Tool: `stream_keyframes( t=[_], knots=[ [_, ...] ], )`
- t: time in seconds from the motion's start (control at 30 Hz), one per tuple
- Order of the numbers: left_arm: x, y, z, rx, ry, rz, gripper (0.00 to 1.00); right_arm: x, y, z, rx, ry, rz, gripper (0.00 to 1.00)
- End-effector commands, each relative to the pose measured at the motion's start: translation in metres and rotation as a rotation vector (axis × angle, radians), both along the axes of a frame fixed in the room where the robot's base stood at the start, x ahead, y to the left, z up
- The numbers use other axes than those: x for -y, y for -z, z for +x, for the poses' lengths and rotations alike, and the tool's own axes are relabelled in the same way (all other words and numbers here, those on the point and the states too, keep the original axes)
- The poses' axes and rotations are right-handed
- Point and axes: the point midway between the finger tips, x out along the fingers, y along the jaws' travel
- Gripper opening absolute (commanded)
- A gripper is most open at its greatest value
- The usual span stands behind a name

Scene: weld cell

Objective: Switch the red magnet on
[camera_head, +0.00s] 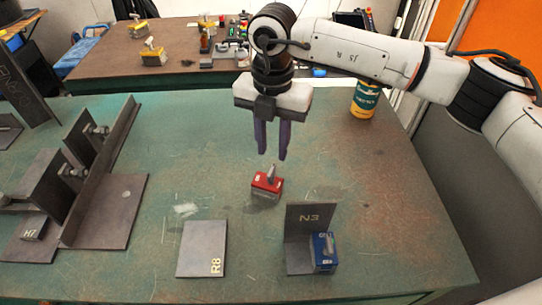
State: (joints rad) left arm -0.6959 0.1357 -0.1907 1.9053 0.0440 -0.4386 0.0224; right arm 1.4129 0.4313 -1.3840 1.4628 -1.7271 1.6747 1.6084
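The red magnet (266,184) is a small block with a red top and a grey lever standing up from it. The fingertips appear just above the lever; I cannot tell the exact gap. My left gripper is not in view.
A blue magnet (324,252) stands against the N3 angle plate (309,216) in front. The flat R8 plate (202,248) lies front left. A steel fixture (110,195) fills the left side.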

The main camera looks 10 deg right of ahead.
Motion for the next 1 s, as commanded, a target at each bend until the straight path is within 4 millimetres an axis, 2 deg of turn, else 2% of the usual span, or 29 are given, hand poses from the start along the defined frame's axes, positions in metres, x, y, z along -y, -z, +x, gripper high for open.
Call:
stream_keyframes(
  t=[0.1, 0.3, 0.5, 0.7, 0.73, 0.87, 0.9, 1.0],
  knots=[
    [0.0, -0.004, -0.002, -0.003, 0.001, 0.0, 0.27, 0.001, 0.023, -0.001, -0.004, 0.001, -0.001, 0.27],
    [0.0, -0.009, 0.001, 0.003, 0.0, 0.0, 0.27, 0.0, 0.051, 0.0, -0.001, -0.001, 0.0, 0.27],
    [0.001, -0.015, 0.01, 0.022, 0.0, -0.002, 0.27, 0.0, 0.061, 0.0, 0.0, -0.001, 0.001, 0.27],
    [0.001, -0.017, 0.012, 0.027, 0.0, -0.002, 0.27, 0.0, 0.061, 0.0, 0.001, -0.001, 0.001, 0.27],
    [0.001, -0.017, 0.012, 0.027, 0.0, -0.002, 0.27, 0.0, 0.061, 0.0, 0.001, -0.001, 0.001, 0.25],
    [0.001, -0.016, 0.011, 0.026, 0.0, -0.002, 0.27, 0.0, 0.061, 0.0, 0.001, -0.001, 0.001, 0.03],
    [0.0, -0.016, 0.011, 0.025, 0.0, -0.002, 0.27, 0.0, 0.061, 0.0, 0.001, -0.001, 0.001, 0.0],
    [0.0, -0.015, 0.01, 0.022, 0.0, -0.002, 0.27, 0.0, 0.061, 0.0, 0.001, -0.001, 0.001, 0.0]
  ],
)
